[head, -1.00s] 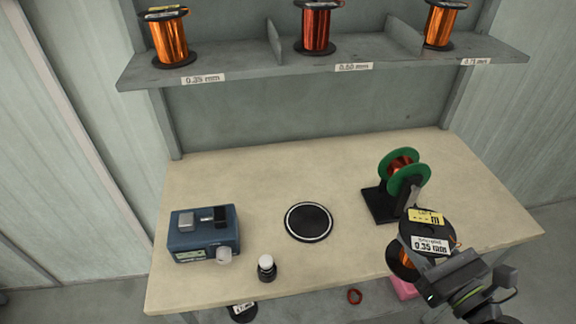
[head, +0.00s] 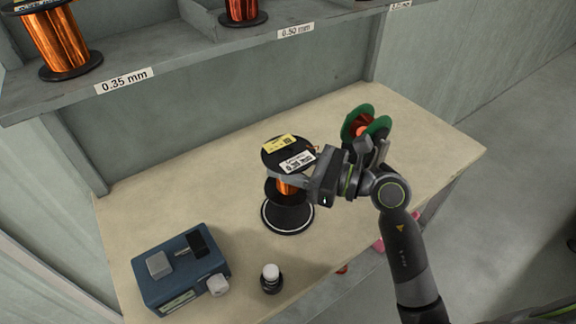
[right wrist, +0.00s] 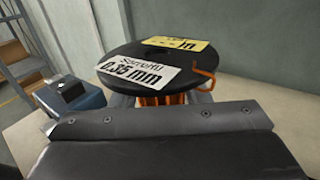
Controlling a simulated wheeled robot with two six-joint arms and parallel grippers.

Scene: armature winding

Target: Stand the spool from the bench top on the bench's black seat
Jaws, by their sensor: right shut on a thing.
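The spool (head: 287,188) has black flanges, copper wire and a top flange with a yellow label and a white label reading 0.35 mm. My right gripper (head: 290,178) is shut on it around the wire, between the flanges. The spool is upright above the round black seat (head: 287,216), which has a pale ring and lies on the bench top. The lower flange hides the back part of the seat; I cannot tell if they touch. My left gripper is not in view.
A green-flanged spool on a black stand (head: 365,130) is behind my right gripper. A blue device (head: 180,268) and a small black bottle with a white cap (head: 271,279) stand at the front left. The shelf (head: 200,62) above holds more spools. The bench's back left is clear.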

